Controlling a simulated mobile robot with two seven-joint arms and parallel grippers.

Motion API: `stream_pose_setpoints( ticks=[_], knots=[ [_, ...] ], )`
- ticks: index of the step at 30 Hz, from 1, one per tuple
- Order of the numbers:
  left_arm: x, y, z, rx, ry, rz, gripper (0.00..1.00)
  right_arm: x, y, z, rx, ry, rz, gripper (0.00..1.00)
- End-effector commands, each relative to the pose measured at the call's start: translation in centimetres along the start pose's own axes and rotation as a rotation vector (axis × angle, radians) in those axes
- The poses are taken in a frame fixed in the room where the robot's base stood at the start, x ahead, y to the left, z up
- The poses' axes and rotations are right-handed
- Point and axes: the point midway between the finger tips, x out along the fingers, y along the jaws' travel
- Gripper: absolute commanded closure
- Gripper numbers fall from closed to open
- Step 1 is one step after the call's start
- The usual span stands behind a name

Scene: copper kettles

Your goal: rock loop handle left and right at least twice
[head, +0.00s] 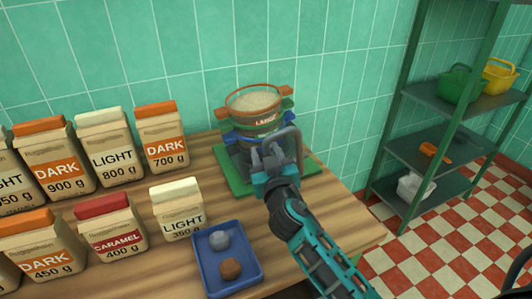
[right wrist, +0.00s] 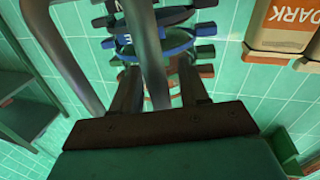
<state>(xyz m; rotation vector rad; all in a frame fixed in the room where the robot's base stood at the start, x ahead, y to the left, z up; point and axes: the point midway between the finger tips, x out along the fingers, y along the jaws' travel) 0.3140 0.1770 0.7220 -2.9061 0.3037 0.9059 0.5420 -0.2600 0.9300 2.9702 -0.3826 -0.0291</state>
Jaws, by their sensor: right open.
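A grey loop handle (head: 297,143) rises at the front right of a stack of round sieves (head: 255,121). The top sieve has an orange rim, the label LARGE and pale grains in it; green, blue and dark tiers sit below. My right gripper (head: 270,155) is at the loop handle, in front of the stack. In the right wrist view, the loop handle (right wrist: 148,45) has one bar passing between the open fingers of the gripper (right wrist: 158,90), and another bar to the left. Whether a finger touches it I cannot tell. My left gripper is out of view.
The stack stands on a green base (head: 236,183) on the wooden table. Several sugar bags, such as DARK 700 g (head: 162,137), stand at left. A blue tray (head: 252,250) with two lumps lies in front. A green shelf rack (head: 390,146) stands at right.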

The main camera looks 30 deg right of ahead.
Motion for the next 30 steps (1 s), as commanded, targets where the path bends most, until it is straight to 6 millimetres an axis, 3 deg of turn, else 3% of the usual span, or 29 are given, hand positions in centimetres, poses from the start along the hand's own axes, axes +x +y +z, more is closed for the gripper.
stream_pose_setpoints(
  ticks=[3, 17, 30],
  knots=[
    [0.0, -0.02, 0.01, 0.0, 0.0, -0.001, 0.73, 0.0, 0.0, 0.01, 0.0, 0.0, 0.0, 0.57],
    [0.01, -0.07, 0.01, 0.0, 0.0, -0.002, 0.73, 0.01, 0.0, 0.0, 0.0, 0.0, -0.001, 1.0],
    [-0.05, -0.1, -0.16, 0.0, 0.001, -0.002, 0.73, 0.05, 0.15, -0.14, 0.015, -0.003, -0.001, 1.0]
  ],
)
